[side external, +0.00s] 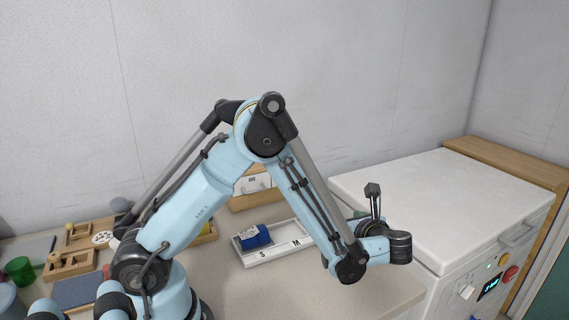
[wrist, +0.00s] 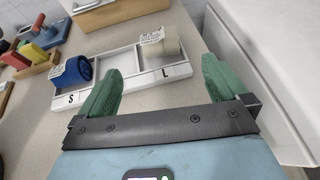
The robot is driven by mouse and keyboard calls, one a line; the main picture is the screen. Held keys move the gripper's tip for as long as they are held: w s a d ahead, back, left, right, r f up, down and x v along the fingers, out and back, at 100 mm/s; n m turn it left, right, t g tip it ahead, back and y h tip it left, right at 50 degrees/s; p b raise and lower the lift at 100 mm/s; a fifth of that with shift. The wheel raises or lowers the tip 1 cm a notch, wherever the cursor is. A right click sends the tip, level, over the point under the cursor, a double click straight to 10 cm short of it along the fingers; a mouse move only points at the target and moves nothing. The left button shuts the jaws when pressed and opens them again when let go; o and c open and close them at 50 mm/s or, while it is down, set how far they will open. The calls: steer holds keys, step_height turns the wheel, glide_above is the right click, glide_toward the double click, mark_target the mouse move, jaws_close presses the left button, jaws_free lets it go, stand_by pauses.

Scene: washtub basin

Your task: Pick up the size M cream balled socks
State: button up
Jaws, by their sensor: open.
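The cream balled socks (wrist: 160,42) sit at the far right part of the white tray in the wrist view, beyond the letter L, with a pale printed tag whose text is too small to read. In the side view my arm hides the cream socks.
The white sorting tray (wrist: 125,96) carries the letters S and L here; M shows in the side view. A wooden drawer box (wrist: 120,8) stands behind it. A white appliance (side external: 445,195) rises at the right. Wooden toys and a green cup (side external: 18,268) are at left.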

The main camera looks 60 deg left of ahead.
steer(key=x, duration=1.2)
steer(key=shift+a+r, duration=0.15)
steer(key=shift+r, duration=0.1)
steer(key=c, duration=1.1)
steer(key=shift+r, duration=0.2)
